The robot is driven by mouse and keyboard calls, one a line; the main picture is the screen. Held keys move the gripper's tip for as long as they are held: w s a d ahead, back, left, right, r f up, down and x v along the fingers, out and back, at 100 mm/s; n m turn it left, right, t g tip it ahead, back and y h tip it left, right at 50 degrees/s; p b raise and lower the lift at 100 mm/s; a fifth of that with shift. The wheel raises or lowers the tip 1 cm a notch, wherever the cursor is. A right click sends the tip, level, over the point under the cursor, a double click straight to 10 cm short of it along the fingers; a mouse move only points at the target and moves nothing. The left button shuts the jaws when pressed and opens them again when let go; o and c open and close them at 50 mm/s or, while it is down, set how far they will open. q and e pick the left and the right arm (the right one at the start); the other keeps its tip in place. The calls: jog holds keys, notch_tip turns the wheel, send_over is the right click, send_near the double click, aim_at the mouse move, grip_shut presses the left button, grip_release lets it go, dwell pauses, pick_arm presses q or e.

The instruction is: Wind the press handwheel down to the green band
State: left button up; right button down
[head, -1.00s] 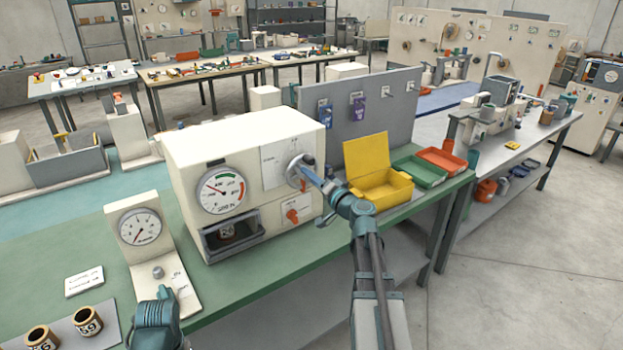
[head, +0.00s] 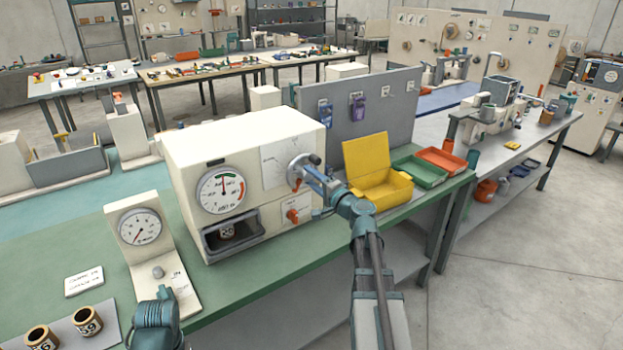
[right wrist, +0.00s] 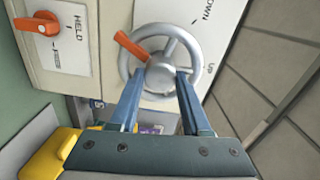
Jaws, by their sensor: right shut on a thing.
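The press (head: 245,140) is a cream box on the green bench. Its grey handwheel (head: 295,170) is on the right of its front; it also shows in the right wrist view (right wrist: 194,45), with an orange handle or mark at its upper left. My right gripper (head: 310,178) is shut on the handwheel; in the wrist view its fingers sit either side of the wheel's lower part. The gauge (head: 221,190) has a green band and a red band. Its needle points about straight up, at or near the green band's left end. My left gripper (head: 158,305) is low at left, its fingers unclear.
An orange lever (head: 293,215) marked HELD is below the handwheel. A yellow open box (head: 380,188), a green tray (head: 420,172) and a red tray (head: 442,160) stand right of the press. A smaller dial stand (head: 139,230) is at left.

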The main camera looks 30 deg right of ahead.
jog(key=shift+c, duration=1.8)
grip_release()
jog(key=s+d, duration=0.1)
jog(key=s, duration=1.3)
jog(key=shift+w, duration=0.1)
